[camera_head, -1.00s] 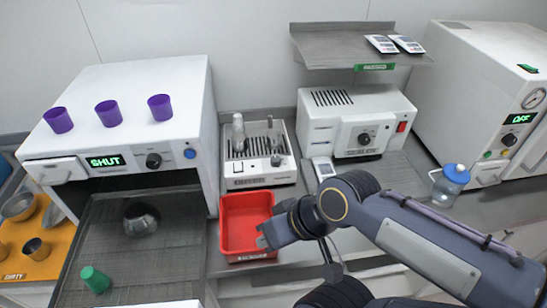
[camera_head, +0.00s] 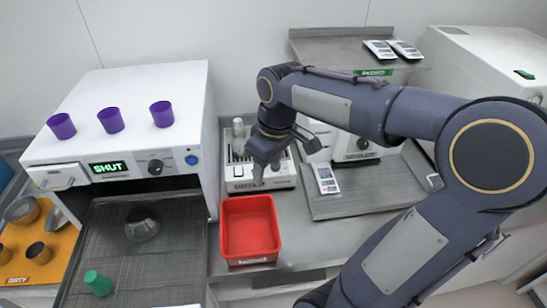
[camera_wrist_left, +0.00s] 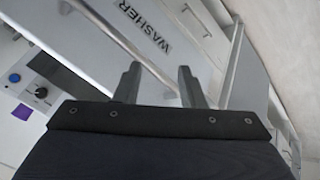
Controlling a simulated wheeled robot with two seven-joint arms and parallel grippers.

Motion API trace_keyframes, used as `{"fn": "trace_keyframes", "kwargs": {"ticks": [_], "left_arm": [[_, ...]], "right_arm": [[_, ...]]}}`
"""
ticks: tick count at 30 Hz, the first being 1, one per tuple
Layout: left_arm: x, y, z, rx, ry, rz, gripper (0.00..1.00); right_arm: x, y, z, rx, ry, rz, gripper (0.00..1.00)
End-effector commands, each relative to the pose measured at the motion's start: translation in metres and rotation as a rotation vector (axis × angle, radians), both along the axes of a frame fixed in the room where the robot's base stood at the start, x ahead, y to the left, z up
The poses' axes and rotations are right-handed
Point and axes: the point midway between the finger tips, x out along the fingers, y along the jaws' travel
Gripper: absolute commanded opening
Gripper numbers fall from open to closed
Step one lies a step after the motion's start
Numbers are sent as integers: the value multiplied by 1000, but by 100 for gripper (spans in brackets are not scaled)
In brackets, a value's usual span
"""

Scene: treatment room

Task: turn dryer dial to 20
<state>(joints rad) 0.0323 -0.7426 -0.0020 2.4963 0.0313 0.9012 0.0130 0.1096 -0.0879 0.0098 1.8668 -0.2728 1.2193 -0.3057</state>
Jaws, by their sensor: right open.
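A low white slotted unit (camera_head: 238,185), which I take for the dryer, stands at the back middle with metal tools upright in it. Its front label is too small to read. In the head view my right gripper (camera_head: 285,163) is open and empty, fingers pointing down over this unit's front right. It hides much of the front there, so the dial and its setting cannot be read.
A red tray (camera_head: 250,262) stands just in front of the unit. On the left is a white machine (camera_head: 130,135) reading SHUT, with purple cups (camera_head: 110,119) on top. A white box with a dial (camera_head: 362,143) is partly behind my right arm.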

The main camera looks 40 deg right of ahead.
Motion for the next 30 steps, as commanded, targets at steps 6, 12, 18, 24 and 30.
{"fn": "trace_keyframes", "kwargs": {"ticks": [6, 12, 18, 24, 30], "left_arm": [[0, 0, 10, 0, 0, 0, 36], [0, 0, 15, 0, 0, 0, 36], [0, 0, 17, 0, 0, 0, 36], [0, 0, 20, 0, 0, 0, 36], [0, 0, 26, 0, 0, 0, 36]], "right_arm": [[75, -48, -17, -144, 201, 179, 50], [123, -81, -48, -230, 369, 304, 50], [141, -96, -69, -264, 457, 362, 50], [139, -101, -83, -268, 472, 370, 50], [128, -108, -113, -267, 472, 369, 50]]}}
